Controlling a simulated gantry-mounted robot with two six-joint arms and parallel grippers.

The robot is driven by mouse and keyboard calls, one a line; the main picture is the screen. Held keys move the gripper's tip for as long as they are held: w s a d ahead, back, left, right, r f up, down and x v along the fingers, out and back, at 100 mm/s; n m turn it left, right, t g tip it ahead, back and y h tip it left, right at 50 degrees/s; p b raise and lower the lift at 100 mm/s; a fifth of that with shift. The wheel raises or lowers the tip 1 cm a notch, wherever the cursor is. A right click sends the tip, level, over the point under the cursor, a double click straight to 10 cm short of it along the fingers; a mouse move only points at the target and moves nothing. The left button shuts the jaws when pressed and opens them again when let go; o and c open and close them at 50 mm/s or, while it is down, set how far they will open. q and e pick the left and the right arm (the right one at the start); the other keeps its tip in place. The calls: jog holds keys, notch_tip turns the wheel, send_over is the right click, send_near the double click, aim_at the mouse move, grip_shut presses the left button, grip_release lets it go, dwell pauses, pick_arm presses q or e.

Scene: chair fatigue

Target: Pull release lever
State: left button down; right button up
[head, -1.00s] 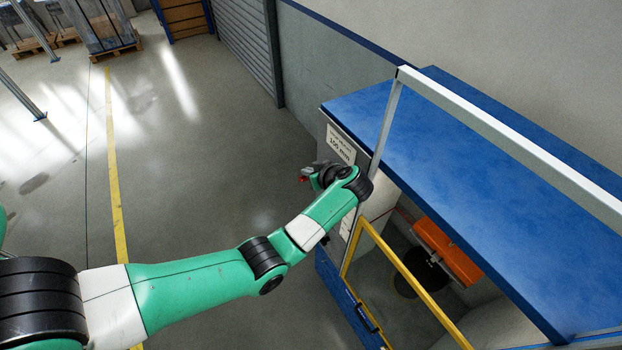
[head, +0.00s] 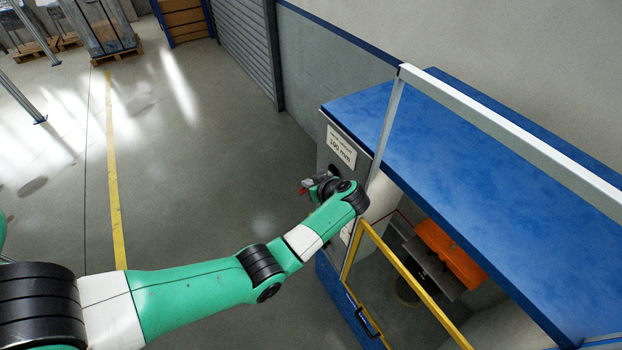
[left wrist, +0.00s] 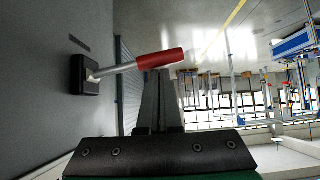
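The release lever is a pale metal rod with a red grip (left wrist: 160,59), coming out of a black square mount (left wrist: 84,74) on a grey panel in the left wrist view. Its red end (head: 303,191) also shows in the head view, at the machine's left side. My left gripper (left wrist: 162,74) has its two fingers close together, with the tips against the red grip; I see no wide gap between them. The gripper shows at the end of the green arm in the head view (head: 310,187). My right gripper is in neither view.
The machine has a blue top (head: 470,190), a white rail (head: 500,125) and a yellow-framed front (head: 405,275) just right of my arm. Inside are an orange block (head: 450,255) and a grey panel (head: 428,262).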

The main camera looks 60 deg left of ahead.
pick_arm(q)
jog(key=r+p, duration=0.2)
jog(key=p, duration=0.1)
jog(key=shift+s+d+r, duration=0.1)
jog(key=shift+s+r, duration=0.15)
jog(key=shift+r, duration=0.35)
jog(key=r, duration=0.2)
jog(key=s+r, duration=0.1)
jog(key=r, duration=0.2)
jog(key=shift+s+r, duration=0.2)
jog(key=shift+r, duration=0.05)
